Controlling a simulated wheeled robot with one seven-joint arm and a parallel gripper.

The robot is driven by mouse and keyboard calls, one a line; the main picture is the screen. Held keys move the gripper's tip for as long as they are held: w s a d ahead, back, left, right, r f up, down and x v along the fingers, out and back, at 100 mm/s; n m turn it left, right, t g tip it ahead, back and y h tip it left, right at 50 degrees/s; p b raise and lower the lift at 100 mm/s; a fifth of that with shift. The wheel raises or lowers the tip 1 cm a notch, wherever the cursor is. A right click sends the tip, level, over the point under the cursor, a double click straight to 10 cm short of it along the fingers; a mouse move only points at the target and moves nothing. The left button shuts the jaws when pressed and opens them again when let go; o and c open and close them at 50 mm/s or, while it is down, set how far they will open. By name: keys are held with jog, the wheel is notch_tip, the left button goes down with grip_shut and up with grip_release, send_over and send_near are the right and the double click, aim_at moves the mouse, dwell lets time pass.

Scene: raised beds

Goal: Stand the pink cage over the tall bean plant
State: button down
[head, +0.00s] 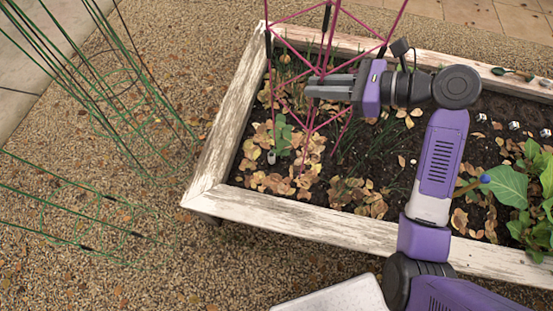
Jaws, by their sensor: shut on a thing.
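The pink cage (269,70) is a tapered frame of thin rods and cross braces, and its top runs out of the picture. My gripper (312,88) is shut on it from the right, over the left end of the raised bed (222,128). Its lower rods come down among dry leaves; I cannot tell whether their tips touch the soil. A small green leafy plant (283,133), which may be the bean plant, shows between the cage's lower rods. From this angle I cannot tell whether the cage is around it or in front of it.
Green wire cages stand (110,90) and lie (85,215) on the gravel at left. Grassy shoots (368,148) grow right of the pink cage. A broad-leaved plant (508,186) is at far right. Small tools (512,73) rest on the bed's back rim.

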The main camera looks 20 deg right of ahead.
aim_at(327, 61)
jog(key=shift+r, duration=0.15)
notch_tip(327, 61, up, 6)
jog(key=p, duration=0.8)
jog(key=shift+d, duration=0.15)
notch_tip(327, 61, up, 2)
jog(key=shift+r+p, duration=0.25)
jog(key=shift+p, duration=0.35)
jog(key=shift+r, duration=7.25)
